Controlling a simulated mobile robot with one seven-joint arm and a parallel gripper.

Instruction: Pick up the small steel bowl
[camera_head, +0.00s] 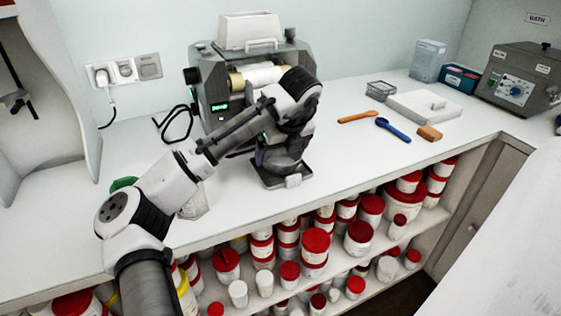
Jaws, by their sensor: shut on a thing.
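My gripper (279,150) is low in front of the mill (222,95), just above the mill's dark front tray (270,183). My own wrist covers most of the jaws. A rounded grey metal shape, the small steel bowl (284,164), shows at the jaws over the tray. The gripper is shut on it. I cannot tell whether the bowl still touches the tray.
An orange spatula (358,117), a blue spoon (393,130), a wooden block (429,133) and a white slab (423,108) lie to the right. A wire basket (380,90) stands behind them. Red-lidded jars (315,243) fill the shelf below the counter's front edge.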

